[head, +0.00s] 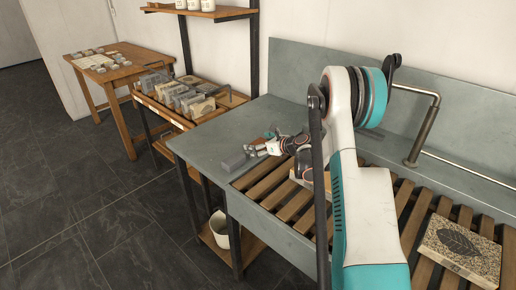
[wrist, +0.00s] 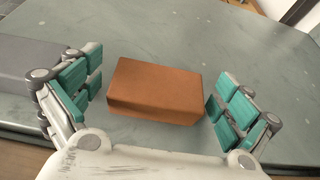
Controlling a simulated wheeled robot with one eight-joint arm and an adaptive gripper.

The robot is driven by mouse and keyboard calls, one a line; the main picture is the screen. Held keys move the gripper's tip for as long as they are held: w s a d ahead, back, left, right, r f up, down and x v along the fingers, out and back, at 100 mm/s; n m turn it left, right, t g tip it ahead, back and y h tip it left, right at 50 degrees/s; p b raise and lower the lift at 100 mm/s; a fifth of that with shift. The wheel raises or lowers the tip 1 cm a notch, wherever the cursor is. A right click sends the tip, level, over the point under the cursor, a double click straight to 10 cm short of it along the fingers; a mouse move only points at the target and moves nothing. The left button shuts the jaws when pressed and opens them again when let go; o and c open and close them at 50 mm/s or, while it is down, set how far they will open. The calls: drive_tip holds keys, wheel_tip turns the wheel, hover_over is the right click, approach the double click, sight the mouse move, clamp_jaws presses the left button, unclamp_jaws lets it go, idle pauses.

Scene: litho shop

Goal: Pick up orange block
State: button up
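The orange block (wrist: 155,92) lies flat on the grey worktop in the wrist view, near the picture's middle. My gripper (wrist: 158,106) is open, with one teal-padded finger to the left of the block and the other to its right.
A grey block (head: 234,161) lies left of my gripper; it also shows in the wrist view (wrist: 28,62). A wooden slatted rack (head: 283,195) is in front, with a leaf-patterned block (head: 461,246) at right. Worktop behind the orange block is clear.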

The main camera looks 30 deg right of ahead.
drive_tip(key=c, duration=1.1)
drive_tip(key=shift+r, duration=0.1)
